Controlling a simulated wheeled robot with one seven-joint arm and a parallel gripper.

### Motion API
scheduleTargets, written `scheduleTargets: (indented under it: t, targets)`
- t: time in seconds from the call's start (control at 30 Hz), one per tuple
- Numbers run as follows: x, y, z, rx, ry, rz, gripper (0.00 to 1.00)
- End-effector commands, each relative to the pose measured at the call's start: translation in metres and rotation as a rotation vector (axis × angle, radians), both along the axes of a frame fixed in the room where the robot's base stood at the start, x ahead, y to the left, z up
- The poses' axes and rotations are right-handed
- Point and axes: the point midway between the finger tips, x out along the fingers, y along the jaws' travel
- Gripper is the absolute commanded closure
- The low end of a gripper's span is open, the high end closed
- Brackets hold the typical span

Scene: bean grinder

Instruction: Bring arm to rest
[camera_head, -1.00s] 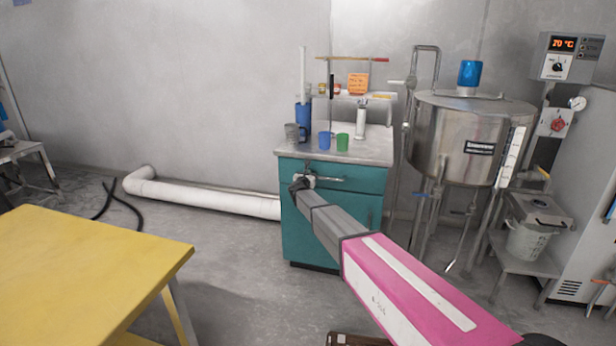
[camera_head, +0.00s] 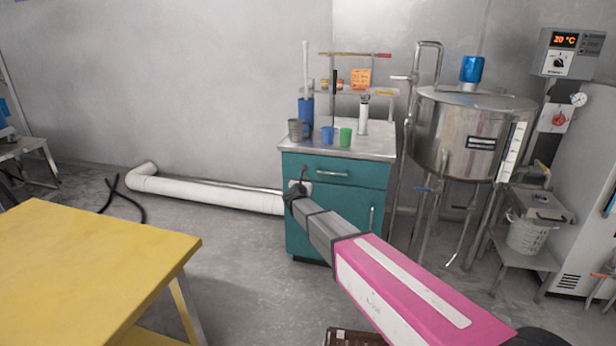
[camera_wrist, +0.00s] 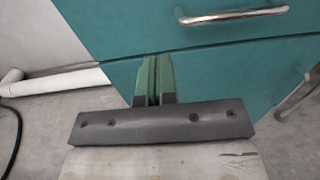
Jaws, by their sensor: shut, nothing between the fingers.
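My arm reaches from the lower right toward the teal cabinet (camera_head: 345,221) in the head view. My gripper (camera_head: 296,183) is at its far end, in front of the cabinet's left side. In the wrist view my gripper (camera_wrist: 154,62) shows two green fingers close together, shut with nothing between them. The fingers point toward the cabinet front (camera_wrist: 225,75), below a silver drawer handle (camera_wrist: 235,14). I cannot tell the exact gap between the fingertips and the cabinet.
A yellow table (camera_head: 90,270) stands at the left front. A white pipe (camera_head: 205,194) runs along the wall. A steel tank (camera_head: 470,130) is at the right. Floor between table and cabinet is open.

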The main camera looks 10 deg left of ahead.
Motion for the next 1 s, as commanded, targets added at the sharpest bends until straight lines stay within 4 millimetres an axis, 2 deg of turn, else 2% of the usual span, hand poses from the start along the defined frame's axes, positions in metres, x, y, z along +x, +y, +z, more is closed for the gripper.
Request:
scheduleTargets:
  t: [0.03, 0.1, 0.23, 0.37, 0.43, 0.57, 0.77, 0.87, 1.0]
  targets:
    - [-0.01, 0.0, 0.001, 0.0, 0.0, 0.001, 1.0]
    - [-0.017, 0.001, 0.0, -0.002, 0.0, 0.001, 1.0]
    - [-0.023, -0.007, 0.0, -0.065, 0.008, 0.031, 1.0]
    - [-0.027, -0.029, -0.001, -0.26, 0.031, 0.127, 1.0]
    - [-0.032, -0.046, -0.004, -0.419, 0.048, 0.204, 1.0]
    - [-0.049, -0.081, -0.016, -0.761, 0.08, 0.37, 1.0]
    - [-0.095, -0.148, -0.05, -1.32, 0.133, 0.679, 1.0]
    - [-0.127, -0.187, -0.07, -1.582, 0.157, 0.859, 1.0]
    - [-0.182, -0.248, -0.098, -1.907, 0.181, 1.157, 1.0]
